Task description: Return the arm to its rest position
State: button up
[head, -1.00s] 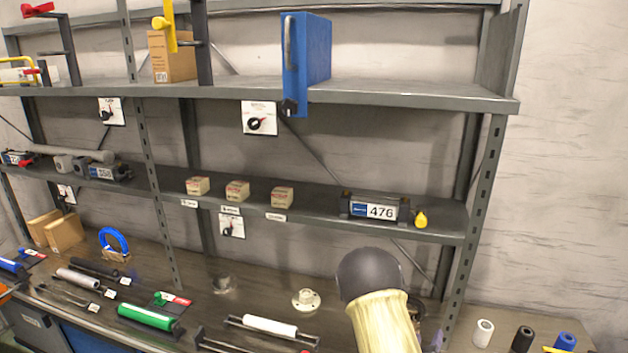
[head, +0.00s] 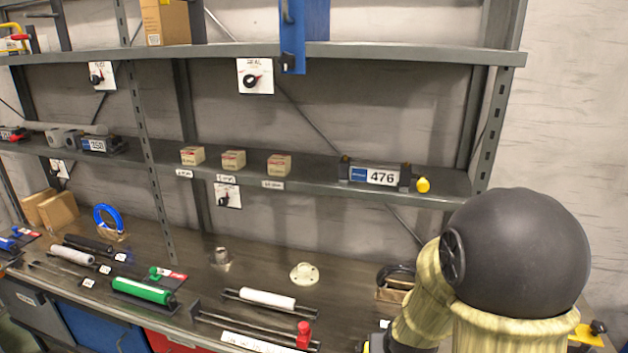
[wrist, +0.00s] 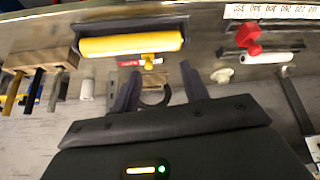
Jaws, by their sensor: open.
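My arm (head: 520,255) fills the lower right of the head view, with a dark rounded joint and pale yellowish covers. My gripper is not clear in the head view. In the wrist view my gripper (wrist: 158,92) shows with its two dark fingers apart and nothing held between them. Beyond the fingers is a workbench edge with a yellow roller (wrist: 130,45) on it. A dark ring-shaped thing shows beyond the gap between the fingers. It is too small to tell whether it touches a finger.
A grey shelf rack (head: 330,178) stands over the bench (head: 215,290). A blue binder (head: 292,35) sticks out over the upper shelf's front edge. A green roller (head: 142,290), a white roller (head: 267,299) and a white flange (head: 304,274) lie on the bench. Bare wall is at right.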

jog(key=s+a+r+g+b, duration=0.1)
jog(key=s+g+b, duration=0.1)
jog(key=s, duration=0.8)
jog(key=shift+s+a+r+n+g+y, duration=0.2)
jog(key=shift+r+n+g+y, duration=0.2)
jog(key=shift+g, duration=0.4)
jog(key=shift+o, duration=0.3)
jog(key=shift+c, duration=1.3)
jog(key=shift+w+a, duration=0.1)
jog(key=shift+w, duration=0.1)
